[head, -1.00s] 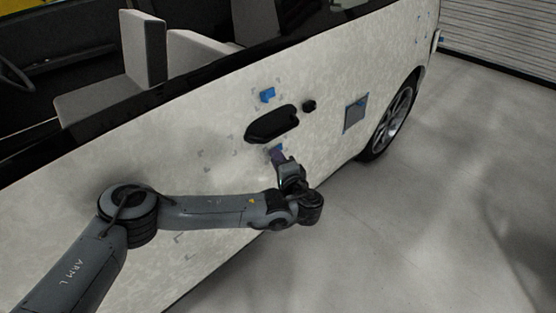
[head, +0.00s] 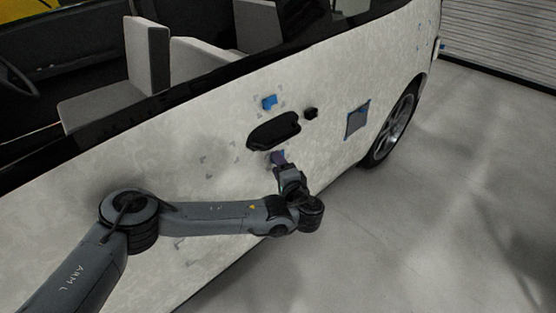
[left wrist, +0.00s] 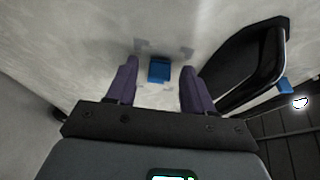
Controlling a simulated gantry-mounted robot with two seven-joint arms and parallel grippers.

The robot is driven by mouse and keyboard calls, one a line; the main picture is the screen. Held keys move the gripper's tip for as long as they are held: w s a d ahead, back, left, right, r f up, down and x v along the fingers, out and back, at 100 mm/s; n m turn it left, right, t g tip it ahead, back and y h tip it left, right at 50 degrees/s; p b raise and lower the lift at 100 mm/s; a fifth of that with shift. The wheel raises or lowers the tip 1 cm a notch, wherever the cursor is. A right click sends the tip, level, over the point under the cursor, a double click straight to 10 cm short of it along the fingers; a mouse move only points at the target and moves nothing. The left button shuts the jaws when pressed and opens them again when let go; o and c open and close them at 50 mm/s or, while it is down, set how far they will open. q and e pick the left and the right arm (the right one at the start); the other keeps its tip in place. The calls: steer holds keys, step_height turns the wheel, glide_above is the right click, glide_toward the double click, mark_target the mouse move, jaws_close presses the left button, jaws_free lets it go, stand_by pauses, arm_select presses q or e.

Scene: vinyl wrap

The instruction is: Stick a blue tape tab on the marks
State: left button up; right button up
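A blue tape tab (left wrist: 159,70) lies against the white van panel (left wrist: 85,45) among grey corner marks (left wrist: 143,45) in the left wrist view. My left gripper (left wrist: 158,82) has its two purple fingers apart on either side of this tab, with gaps between. In the head view, my left gripper (head: 278,160) is at the panel just below the black handle (head: 274,130) and mostly covers that tab. Another blue tab (head: 269,102) sits within corner marks above the handle. Fainter marks (head: 207,160) show left of the handle. My right gripper is out of view.
A small black knob (head: 311,113) sticks out right of the handle. A grey square patch with blue edges (head: 357,121) is near the wheel (head: 391,128). The floor (head: 440,220) on the right is clear.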

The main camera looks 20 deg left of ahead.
arm_select(q)
steer(key=shift+s+d, duration=0.1)
steer(key=shift+d, duration=0.1)
steer(key=s+d+f+g+h+p, duration=0.2)
steer(key=s+d+g+h+p, duration=0.7)
steer(key=s+d, duration=1.55)
steer(key=s+a+r+n+h+p, duration=0.1)
steer(key=s+a+r+n+p, duration=0.2)
steer(key=s+a+p, duration=0.75)
steer(key=s+a+r+n+h+p, duration=0.25)
steer(key=s+a+n+p, duration=0.35)
steer(key=a, duration=0.7)
step_height(320, 180, up, 38)
steer(key=m+p, duration=0.2)
steer(key=p, duration=3.4)
steer(key=shift+s+d+r+t+y, duration=0.2)
steer(key=shift+s+d+t+y, duration=0.1)
steer(key=shift+y, duration=0.05)
